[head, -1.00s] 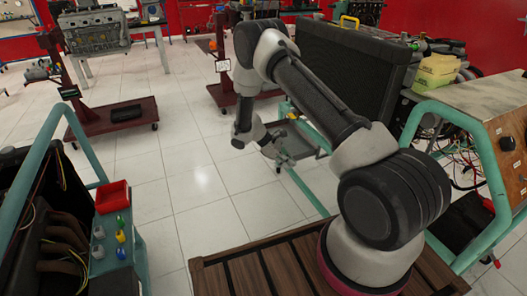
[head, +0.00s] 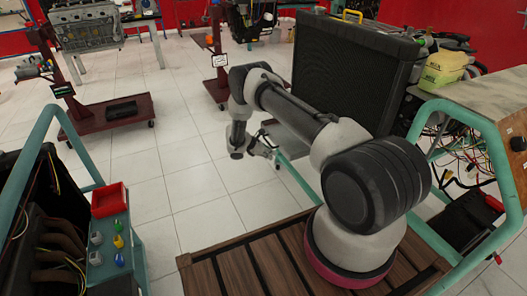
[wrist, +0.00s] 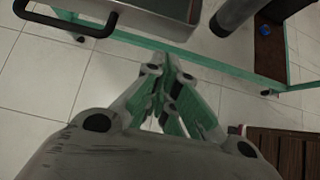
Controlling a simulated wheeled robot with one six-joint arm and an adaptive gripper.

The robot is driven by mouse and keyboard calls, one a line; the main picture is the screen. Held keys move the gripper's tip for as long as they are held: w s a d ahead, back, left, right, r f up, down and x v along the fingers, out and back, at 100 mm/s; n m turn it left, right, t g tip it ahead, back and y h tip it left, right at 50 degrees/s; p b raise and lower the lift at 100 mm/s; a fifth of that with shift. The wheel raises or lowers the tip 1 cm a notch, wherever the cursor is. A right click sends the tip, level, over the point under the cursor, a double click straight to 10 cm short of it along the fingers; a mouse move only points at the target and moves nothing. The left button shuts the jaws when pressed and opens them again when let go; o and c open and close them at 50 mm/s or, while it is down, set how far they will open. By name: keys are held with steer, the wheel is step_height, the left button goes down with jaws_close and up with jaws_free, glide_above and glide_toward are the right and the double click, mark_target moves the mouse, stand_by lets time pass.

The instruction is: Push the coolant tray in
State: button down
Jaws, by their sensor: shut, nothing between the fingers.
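The coolant tray (wrist: 150,14) appears to be the grey box with a bent black handle (wrist: 68,24) at the top of the wrist view, cut off by the frame edge. In the head view I cannot clearly make out the tray; it is mostly hidden behind my arm, low by the black radiator (head: 350,70). My gripper (wrist: 168,72) is shut and empty, in front of and below the tray in the wrist picture, with the handle to its left. They look apart. My gripper (head: 264,146) also shows in the head view, low in front of the radiator stand.
A green frame rail (wrist: 200,62) crosses beyond my fingers. Another green-framed trainer with a red bin (head: 109,199) stands at the left. A dark red engine stand (head: 105,122) is further back. White floor lies open left of my arm.

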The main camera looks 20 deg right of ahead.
mark_target(286, 156)
steer(key=d, duration=0.2)
steer(key=d+f, duration=0.1)
steer(key=d, duration=0.2)
steer(key=shift+d+f, duration=0.1)
steer(key=d, duration=1.6)
steer(key=shift+w+d, duration=0.35)
steer(key=shift+d, duration=0.05)
steer(key=a, duration=0.5)
steer(key=shift+r, duration=0.4)
steer(key=v, duration=0.8)
steer(key=shift+a+r, duration=0.25)
steer(key=shift+r, duration=0.05)
